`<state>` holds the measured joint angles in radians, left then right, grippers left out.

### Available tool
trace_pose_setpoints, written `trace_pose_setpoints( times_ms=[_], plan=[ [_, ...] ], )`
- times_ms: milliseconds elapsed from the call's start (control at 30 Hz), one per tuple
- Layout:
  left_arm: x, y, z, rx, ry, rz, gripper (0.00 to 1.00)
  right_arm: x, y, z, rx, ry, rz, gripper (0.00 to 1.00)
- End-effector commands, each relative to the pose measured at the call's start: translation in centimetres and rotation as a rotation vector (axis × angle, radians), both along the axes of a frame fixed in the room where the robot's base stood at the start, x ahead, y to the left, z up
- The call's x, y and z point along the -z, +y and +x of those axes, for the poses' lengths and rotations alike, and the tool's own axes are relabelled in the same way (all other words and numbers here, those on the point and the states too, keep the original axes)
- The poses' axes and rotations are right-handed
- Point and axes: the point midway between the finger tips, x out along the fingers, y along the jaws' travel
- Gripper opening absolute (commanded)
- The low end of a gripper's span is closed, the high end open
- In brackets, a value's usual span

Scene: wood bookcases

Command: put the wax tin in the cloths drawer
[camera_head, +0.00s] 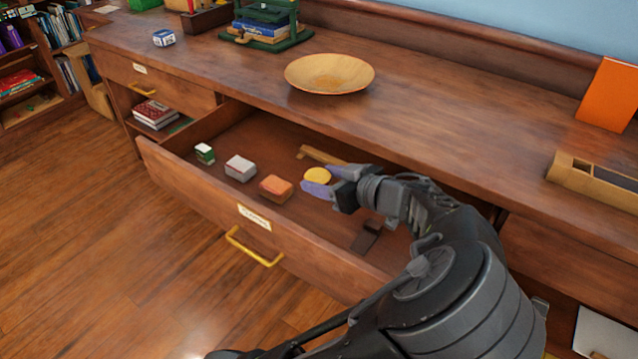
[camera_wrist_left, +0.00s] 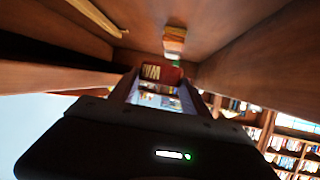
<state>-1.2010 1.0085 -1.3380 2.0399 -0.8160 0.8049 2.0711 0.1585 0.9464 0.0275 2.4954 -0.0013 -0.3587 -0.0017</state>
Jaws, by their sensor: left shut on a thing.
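The wax tin, a round yellow-topped thing (camera_head: 317,175), sits between the purple fingertips of my left gripper (camera_head: 328,182), which is shut on it. The gripper holds it over the inside of the open drawer (camera_head: 190,189); whether the tin touches the drawer floor I cannot tell. The drawer has a brass handle and a small label too blurred to read surely. My right gripper is not in view.
In the drawer lie a green-and-white box (camera_head: 204,153), a white-grey box (camera_head: 240,167), an orange block (camera_head: 276,188), a wooden stick (camera_head: 322,156) and a dark item (camera_head: 367,236). A wooden bowl (camera_head: 329,73) stands on the counter above. A brown organizer (camera_head: 595,182) is at right.

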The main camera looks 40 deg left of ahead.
Motion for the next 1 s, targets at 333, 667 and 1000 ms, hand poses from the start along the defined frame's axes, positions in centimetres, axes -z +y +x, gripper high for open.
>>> trace_pose_setpoints(
  times_ms=[333, 667, 1000],
  plan=[
    [1.5, 0.0, 0.0, 0.000, 0.002, 0.000, 0.01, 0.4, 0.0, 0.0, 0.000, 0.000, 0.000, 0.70],
    [5.0, 0.0, 0.0, 0.001, 0.000, 0.000, 0.01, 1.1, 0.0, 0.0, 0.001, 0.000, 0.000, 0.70],
    [6.0, 0.0, 0.0, 0.000, 0.002, 0.001, 0.01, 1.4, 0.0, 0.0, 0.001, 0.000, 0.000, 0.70]
  ],
)
